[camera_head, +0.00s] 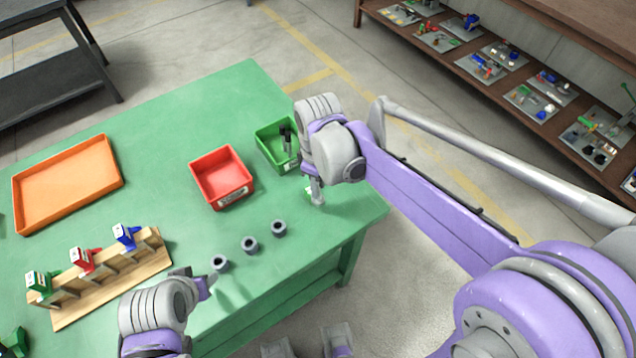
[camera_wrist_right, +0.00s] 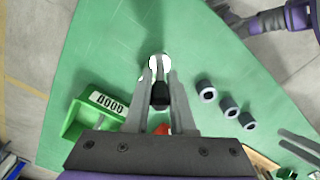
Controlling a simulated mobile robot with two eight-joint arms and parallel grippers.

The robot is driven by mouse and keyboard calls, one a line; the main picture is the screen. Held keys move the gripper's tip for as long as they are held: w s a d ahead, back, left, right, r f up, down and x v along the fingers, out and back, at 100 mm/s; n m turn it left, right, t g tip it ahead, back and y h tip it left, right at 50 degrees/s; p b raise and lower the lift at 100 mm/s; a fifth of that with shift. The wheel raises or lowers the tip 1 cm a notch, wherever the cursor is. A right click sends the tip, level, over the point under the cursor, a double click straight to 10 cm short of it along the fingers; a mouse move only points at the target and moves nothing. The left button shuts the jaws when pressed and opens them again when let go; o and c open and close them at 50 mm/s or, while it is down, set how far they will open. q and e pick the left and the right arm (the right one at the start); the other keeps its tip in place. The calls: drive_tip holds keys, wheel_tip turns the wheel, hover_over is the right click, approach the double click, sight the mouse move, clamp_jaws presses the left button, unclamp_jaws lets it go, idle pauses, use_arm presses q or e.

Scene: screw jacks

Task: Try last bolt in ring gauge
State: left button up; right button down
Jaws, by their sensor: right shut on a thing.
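My right gripper (camera_head: 317,192) is low over the right end of the green table. In the right wrist view its fingers (camera_wrist_right: 158,88) are shut on a dark-ended piece (camera_wrist_right: 160,96), seemingly the bolt. A pale round piece (camera_wrist_right: 159,63) shows at the fingertips; I cannot tell whether it is the ring gauge or how the bolt sits against it. Three grey, hollow-looking cylinders, (camera_head: 278,228), (camera_head: 250,245) and (camera_head: 220,263), stand in a row on the table. My left gripper (camera_head: 200,284) is beside the nearest cylinder, its fingers apart and empty.
A green bin (camera_head: 268,153) stands just behind my right gripper, with a dark upright shape at it. A red bin (camera_head: 221,177) and orange tray (camera_head: 68,183) are farther left. A wooden rack (camera_head: 110,278) holds green, red and blue pieces. The table (camera_head: 200,110) is clear at the back.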

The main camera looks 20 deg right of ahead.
drive_tip(key=shift+r+p, duration=1.15)
drive_tip(key=shift+r, duration=0.75)
drive_tip(key=shift+s+f, duration=0.1)
